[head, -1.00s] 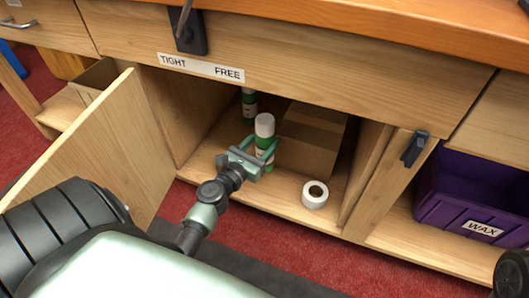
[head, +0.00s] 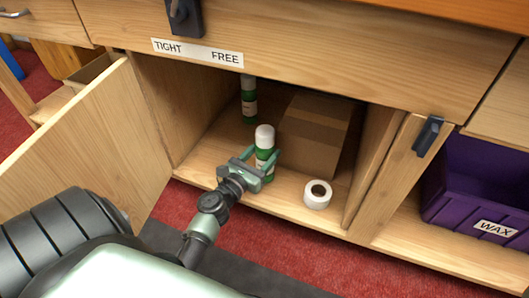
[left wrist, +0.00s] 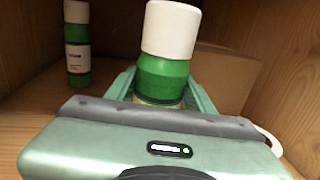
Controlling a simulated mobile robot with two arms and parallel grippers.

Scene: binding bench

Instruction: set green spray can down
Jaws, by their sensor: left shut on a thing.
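A green spray can (head: 265,142) with a white cap stands upright inside the open cupboard, in front of the cardboard box. My left gripper (head: 263,165) is shut on it, with a finger on each side. In the left wrist view the can (left wrist: 163,75) rises between the fingers of my left gripper (left wrist: 165,92). Its lower part is hidden behind the gripper, so I cannot tell whether its base touches the cupboard floor. A second green can (head: 249,105) with a white label stands farther back to the left. My right gripper is not in view.
A cardboard box (head: 318,130) stands right of the held can. A white tape roll (head: 318,194) lies near the cupboard's front edge. The open door (head: 90,150) is at the left. A purple WAX bin (head: 465,190) stands at the right. The floor at the cupboard's left is clear.

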